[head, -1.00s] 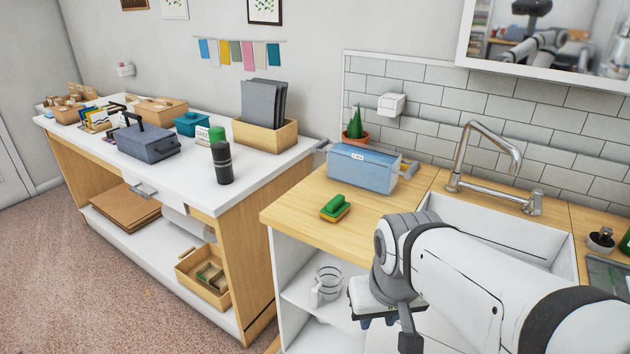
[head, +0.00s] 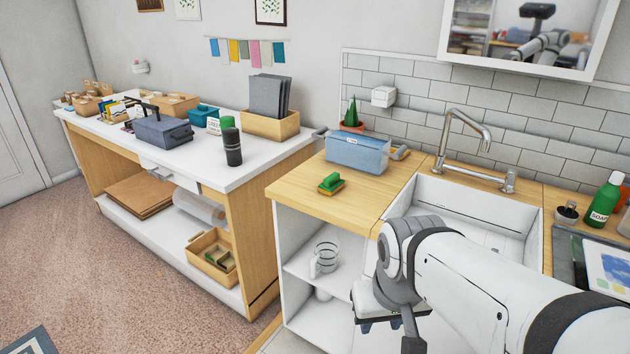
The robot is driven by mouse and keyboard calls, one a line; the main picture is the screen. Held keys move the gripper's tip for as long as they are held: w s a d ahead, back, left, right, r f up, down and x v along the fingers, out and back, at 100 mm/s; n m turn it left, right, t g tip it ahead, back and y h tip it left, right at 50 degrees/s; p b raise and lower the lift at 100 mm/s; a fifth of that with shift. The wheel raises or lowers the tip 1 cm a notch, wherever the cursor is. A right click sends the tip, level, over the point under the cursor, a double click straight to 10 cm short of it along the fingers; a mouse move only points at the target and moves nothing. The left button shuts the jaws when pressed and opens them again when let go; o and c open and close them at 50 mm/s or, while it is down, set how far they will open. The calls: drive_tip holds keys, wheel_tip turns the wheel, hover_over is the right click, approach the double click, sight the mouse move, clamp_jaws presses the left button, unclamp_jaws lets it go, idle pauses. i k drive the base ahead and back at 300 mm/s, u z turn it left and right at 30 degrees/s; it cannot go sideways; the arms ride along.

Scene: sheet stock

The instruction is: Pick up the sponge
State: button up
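The sponge (head: 331,183) is green on top with a yellow-brown lower layer. My gripper (head: 380,325) hangs at the end of my white and grey arm, in front of the sink unit. It is lower in the picture and to the right of the sponge, well apart from it. Only dark blue fingertip parts show below the wrist, so its opening is unclear.
The blue bin (head: 357,154) stands behind the sponge. A white sink (head: 425,198) with a tall metal tap (head: 472,135) is to the right. A white-topped workbench (head: 225,173) stands left. Carpeted floor (head: 120,270) is clear in front.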

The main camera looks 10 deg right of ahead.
sight(332, 184)
drive_tip(key=z, duration=0.1)
drive_tip(key=k, duration=0.6)
drive_tip(key=u, duration=0.7)
drive_tip(key=i, duration=1.15)
drive_tip(key=z, duration=0.4)
drive_tip(key=i, duration=0.95)
drive_tip(key=z, duration=0.8)
